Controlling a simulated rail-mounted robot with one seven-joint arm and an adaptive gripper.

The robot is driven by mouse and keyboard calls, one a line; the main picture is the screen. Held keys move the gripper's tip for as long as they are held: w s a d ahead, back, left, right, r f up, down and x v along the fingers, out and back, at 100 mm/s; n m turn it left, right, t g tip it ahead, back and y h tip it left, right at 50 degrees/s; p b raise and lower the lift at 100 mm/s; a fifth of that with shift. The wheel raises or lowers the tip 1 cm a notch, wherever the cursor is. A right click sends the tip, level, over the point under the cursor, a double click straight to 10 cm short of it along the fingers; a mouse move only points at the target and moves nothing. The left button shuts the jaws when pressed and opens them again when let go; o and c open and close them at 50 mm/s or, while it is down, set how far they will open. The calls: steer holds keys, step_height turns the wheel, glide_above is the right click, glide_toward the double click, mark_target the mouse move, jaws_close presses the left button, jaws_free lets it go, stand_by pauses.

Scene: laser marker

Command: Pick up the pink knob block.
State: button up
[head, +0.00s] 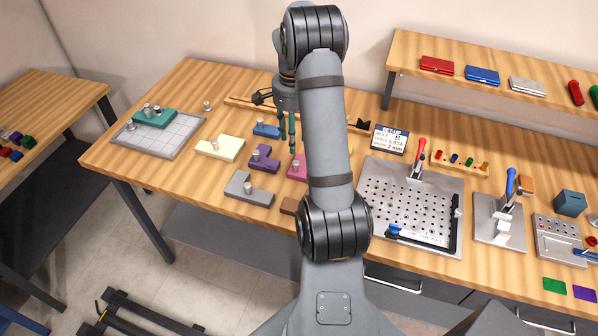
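The pink knob block (296,168) lies on the wooden workbench near its middle. My own arm covers its right part, and I cannot make out its knob. My gripper (288,142) points down just above and behind the pink block in the picture. Its two dark green fingers show with a gap between them, and I see nothing held there. I cannot tell the exact height of the fingertips over the bench.
Purple (263,158), blue (266,129), cream (220,147) and grey (249,188) blocks lie close on the left. A brown block (288,206) is in front. A grid plate (172,142) bears a teal block (154,118). A perforated fixture plate (375,215) stands right.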

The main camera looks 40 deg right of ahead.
mark_target(296, 162)
steer(key=f, duration=0.3)
steer(key=shift+s+d, duration=0.2)
steer(key=shift+s, duration=0.15)
steer(key=shift+f+p, duration=1.25)
steer(key=shift+f, duration=1.55)
steer(key=shift+a, duration=0.1)
steer(key=c, duration=0.3)
jaws_close()
